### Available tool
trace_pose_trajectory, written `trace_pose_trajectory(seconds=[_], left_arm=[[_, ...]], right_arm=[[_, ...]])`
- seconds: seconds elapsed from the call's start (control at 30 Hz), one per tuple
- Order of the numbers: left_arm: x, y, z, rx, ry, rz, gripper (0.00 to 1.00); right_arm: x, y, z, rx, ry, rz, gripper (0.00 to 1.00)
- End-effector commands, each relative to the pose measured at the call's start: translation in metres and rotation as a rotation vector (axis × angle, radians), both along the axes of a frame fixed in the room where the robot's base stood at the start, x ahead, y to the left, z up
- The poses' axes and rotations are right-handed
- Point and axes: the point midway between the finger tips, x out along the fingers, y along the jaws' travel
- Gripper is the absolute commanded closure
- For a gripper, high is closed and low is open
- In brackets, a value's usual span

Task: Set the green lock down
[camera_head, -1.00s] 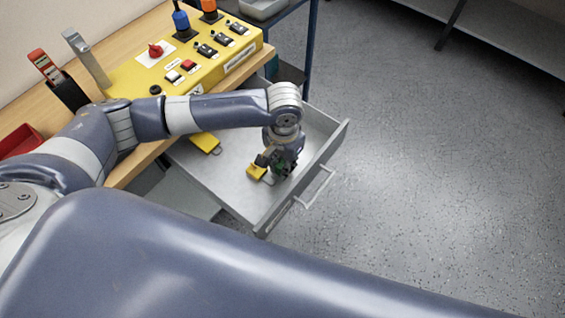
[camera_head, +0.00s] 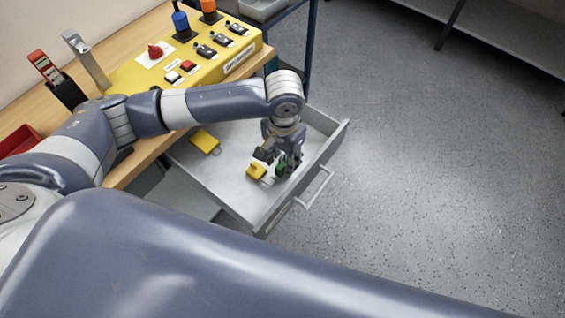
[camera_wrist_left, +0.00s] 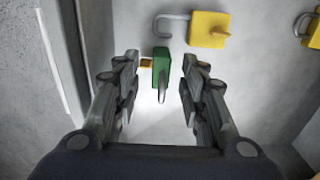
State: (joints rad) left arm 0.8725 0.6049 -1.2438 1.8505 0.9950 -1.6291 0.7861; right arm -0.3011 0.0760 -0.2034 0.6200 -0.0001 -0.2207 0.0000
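The green lock (camera_head: 280,170) is in the open grey drawer, beside a yellow lock (camera_head: 257,172). In the left wrist view the green lock (camera_wrist_left: 161,66) shows between the fingertips with its grey shackle towards my palm. My left gripper (camera_head: 277,161) is above the drawer, pointing down. In the left wrist view my left gripper (camera_wrist_left: 160,75) is open, with a gap on either side of the green lock. The lock appears to be on the drawer floor; exact contact is hard to see. My right gripper is not in view.
The drawer (camera_head: 232,190) has its handle side facing the floor area. A second yellow lock (camera_head: 205,141) lies deeper in it. The yellow control box (camera_head: 185,72) stands on the wooden bench above. A red tray (camera_head: 20,140) is at the left.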

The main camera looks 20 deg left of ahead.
Motion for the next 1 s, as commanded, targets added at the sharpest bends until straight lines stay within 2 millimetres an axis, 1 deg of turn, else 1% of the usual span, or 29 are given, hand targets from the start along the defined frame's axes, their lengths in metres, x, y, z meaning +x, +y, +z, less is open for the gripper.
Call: trace_pose_trajectory(seconds=[0.03, 0.2, 0.3, 0.4, 0.5, 0.6, 1.0], left_arm=[[0.001, -0.001, 0.013, -0.003, -0.004, 0.000, 0.61], [0.001, -0.001, 0.050, -0.001, -0.004, -0.002, 0.61], [0.000, -0.001, 0.067, -0.002, -0.003, 0.000, 0.61], [0.001, -0.001, 0.080, -0.001, -0.003, 0.001, 0.61], [0.000, -0.001, 0.087, 0.000, 0.000, 0.000, 0.61], [0.000, -0.001, 0.090, -0.001, 0.000, 0.000, 0.61], [0.000, -0.001, 0.090, 0.000, 0.000, 0.001, 0.61]], right_arm=[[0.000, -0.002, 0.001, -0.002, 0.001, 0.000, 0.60], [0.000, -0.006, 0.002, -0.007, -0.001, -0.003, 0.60], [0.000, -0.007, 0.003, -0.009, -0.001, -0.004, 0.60], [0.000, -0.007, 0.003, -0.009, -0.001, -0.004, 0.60], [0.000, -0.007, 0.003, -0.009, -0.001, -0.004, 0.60], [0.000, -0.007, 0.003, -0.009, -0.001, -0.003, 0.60], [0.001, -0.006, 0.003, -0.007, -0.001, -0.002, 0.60]])
